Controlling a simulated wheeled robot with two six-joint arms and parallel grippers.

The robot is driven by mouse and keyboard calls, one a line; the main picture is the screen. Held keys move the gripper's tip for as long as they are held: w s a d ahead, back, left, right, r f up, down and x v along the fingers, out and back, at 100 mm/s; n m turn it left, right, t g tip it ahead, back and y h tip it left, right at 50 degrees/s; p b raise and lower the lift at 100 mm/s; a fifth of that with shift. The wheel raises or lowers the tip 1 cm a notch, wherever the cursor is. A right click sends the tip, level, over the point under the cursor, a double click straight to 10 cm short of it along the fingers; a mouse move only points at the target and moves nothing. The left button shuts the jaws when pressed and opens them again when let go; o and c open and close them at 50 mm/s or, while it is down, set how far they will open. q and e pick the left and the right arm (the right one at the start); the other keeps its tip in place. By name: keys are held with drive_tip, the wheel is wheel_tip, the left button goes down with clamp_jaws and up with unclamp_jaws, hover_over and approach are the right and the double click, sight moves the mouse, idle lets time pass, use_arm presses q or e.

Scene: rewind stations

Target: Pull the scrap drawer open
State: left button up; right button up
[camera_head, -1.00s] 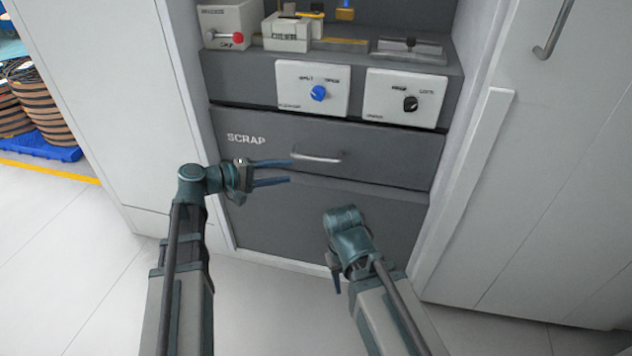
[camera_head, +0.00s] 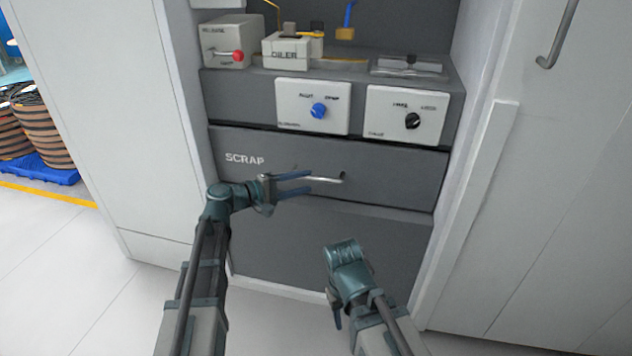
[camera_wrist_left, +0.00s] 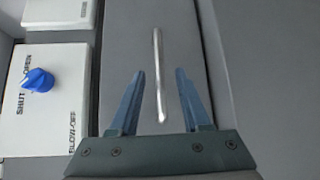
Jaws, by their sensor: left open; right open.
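The scrap drawer (camera_head: 400,172) is a grey front panel labelled SCRAP, closed flush in the cabinet. Its silver bar handle (camera_head: 328,180) runs sideways across the front. In the left wrist view the handle (camera_wrist_left: 159,75) stands between the fingers and extends beyond their tips. My left gripper (camera_head: 310,182) is open at the handle's left end, one finger on either side. I see no finger touching the bar. My right gripper (camera_head: 333,305) hangs low in front of the panel below the drawer, away from the handle; its fingers are partly hidden.
Above the drawer are a panel with a blue knob (camera_head: 318,111) and one with a black knob (camera_head: 412,121). A box with a red-ended lever (camera_head: 238,56) and an OILER box (camera_head: 288,50) stand on the shelf. White cabinet walls flank the bay.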

sight(313, 179)
use_arm(q)
drive_tip(key=shift+x, duration=2.35)
clamp_jaws()
